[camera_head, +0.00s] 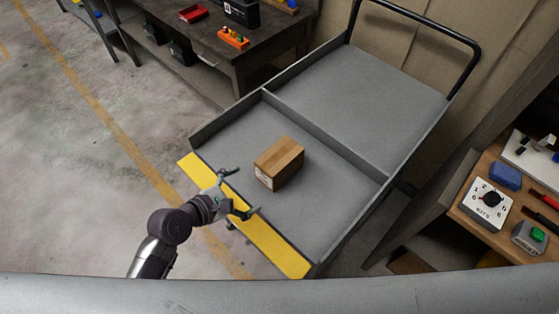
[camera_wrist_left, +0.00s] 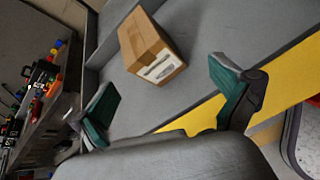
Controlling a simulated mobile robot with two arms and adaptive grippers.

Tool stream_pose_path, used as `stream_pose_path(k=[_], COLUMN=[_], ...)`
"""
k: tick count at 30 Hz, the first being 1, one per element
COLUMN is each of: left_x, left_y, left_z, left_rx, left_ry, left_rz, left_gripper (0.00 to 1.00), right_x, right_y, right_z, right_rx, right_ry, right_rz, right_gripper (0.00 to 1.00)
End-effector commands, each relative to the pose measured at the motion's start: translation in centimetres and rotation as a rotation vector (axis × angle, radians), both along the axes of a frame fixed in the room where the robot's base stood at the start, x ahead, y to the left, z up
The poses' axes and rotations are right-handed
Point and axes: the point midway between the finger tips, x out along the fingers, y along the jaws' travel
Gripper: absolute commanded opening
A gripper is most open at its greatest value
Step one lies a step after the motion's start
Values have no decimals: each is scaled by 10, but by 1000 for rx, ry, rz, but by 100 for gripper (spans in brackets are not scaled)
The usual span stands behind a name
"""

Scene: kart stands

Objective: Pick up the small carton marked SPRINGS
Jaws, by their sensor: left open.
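A small brown carton (camera_head: 279,163) sits on the near section of the grey cart deck, in front of the divider. In the left wrist view the carton (camera_wrist_left: 147,45) shows a white label on its near side; its lettering is too small to read. My left gripper (camera_head: 238,192) is open and empty over the yellow front edge of the cart, short of the carton and not touching it. In the left wrist view its two green-padded fingers (camera_wrist_left: 165,100) stand wide apart, with the carton beyond them. My right gripper is not in view.
The grey cart (camera_head: 340,205) has low side walls, a divider and a yellow front strip (camera_head: 262,236). The deck around the carton is clear. A bench with a timer box (camera_head: 487,205) stands at right; a dark workbench (camera_head: 262,45) stands at the back.

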Motion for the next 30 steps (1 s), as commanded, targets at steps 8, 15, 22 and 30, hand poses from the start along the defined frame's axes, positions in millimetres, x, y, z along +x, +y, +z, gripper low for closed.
stream_pose_path(k=[8,15,22,30], left_x=[26,55,77,95], left_y=[-3,-31,-54,-68], left_z=[23,10,-3,-12], left_rx=[-352,-367,-365,-362], left_ry=[189,199,199,197], left_rz=[186,193,191,191], left_gripper=[100,100,100,100], right_x=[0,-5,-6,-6], right_y=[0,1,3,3], right_z=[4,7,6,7], right_rx=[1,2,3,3], right_ry=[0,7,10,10], right_rz=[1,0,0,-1], right_gripper=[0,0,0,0])
